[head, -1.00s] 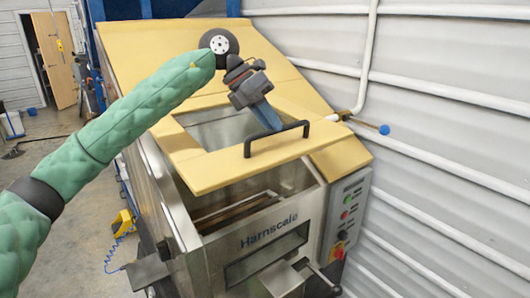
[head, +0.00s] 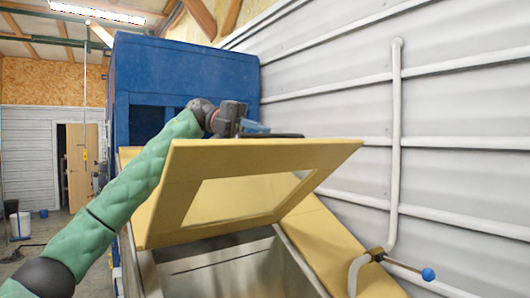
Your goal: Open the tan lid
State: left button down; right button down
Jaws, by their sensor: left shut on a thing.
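The tan lid (head: 255,155) is raised and tilted up over the hopper, with a rectangular window opening in its middle. My left gripper (head: 252,127) is at the lid's upper edge, shut on the dark handle (head: 275,135). The handle is mostly hidden behind that edge, so the fingers' exact grip on it is not clear. Below the lid, the metal inside of the hopper (head: 225,266) shows open. My right gripper is not in view.
A large blue housing (head: 185,72) stands behind the lid. A ribbed grey wall runs along the right, with a white pipe (head: 396,140) and a blue-knobbed valve lever (head: 428,274) close to the hopper's tan side panel (head: 335,250). Open floor lies at the left.

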pick_arm(q)
jog(key=shift+w+a+r, duration=0.45)
jog(key=shift+w+r, duration=0.15)
jog(key=shift+w, duration=0.2)
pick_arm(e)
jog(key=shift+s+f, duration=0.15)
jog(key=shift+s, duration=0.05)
pick_arm(q)
jog(key=c, duration=1.4)
grip_release()
